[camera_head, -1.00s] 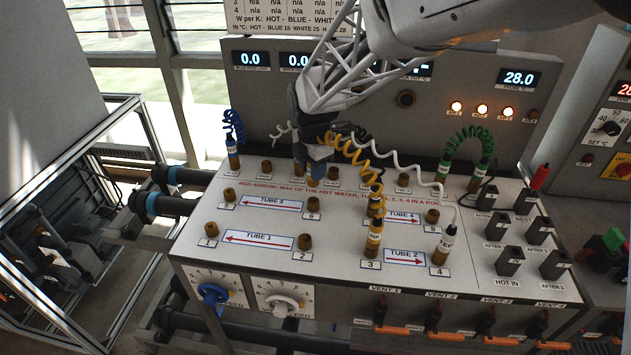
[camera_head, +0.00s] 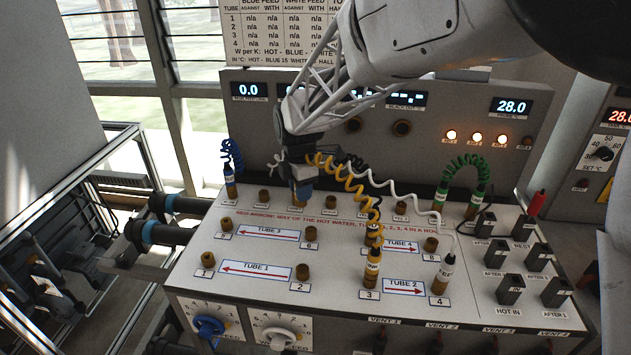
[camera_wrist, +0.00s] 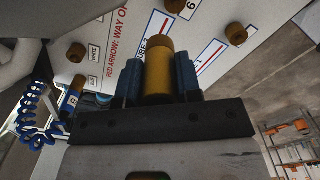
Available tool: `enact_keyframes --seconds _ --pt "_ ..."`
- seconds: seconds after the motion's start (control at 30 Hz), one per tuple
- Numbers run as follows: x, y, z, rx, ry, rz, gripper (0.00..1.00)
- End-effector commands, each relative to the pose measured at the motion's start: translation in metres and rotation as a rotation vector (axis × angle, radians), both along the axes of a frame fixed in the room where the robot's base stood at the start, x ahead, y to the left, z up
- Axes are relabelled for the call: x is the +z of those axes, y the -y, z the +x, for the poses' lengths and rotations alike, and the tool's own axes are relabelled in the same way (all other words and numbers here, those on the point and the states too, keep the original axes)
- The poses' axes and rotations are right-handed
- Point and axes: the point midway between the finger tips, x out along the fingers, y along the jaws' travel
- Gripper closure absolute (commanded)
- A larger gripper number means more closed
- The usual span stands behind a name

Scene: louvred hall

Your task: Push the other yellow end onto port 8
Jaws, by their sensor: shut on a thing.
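The yellow coiled hose (camera_head: 343,178) runs from my gripper to the panel. One yellow end (camera_head: 371,270) stands upright on port 3. My gripper (camera_head: 303,192) is shut on the other yellow end (camera_wrist: 158,75), which shows between the blue fingers in the wrist view. It hangs above the panel's back left part, apart from any port as far as I can see. Port 8 (camera_head: 431,244) is a bare brass stub at the right of the TUBE 4 label, to the right of and nearer than my gripper. The held end's tip is hard to make out in the head view.
A white hose ends on port 4 (camera_head: 443,272), just in front of port 8. A green coiled hose (camera_head: 468,168) arches behind it, and a blue one (camera_head: 231,158) stands at the back left.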

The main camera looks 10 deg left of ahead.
Motion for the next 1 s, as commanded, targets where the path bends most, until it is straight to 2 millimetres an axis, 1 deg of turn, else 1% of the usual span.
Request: enact_keyframes --seconds 0.33,0.8,0.9,1.0 --pt "0.012 -0.052 0.018 -0.320 -0.001 0.000 1.00" --pt "0.027 -0.127 0.035 -0.778 -0.001 0.000 1.00" --pt "0.031 -0.141 0.038 -0.873 0.000 0.001 1.00" --pt "0.033 -0.151 0.040 -0.951 -0.001 0.000 1.00"
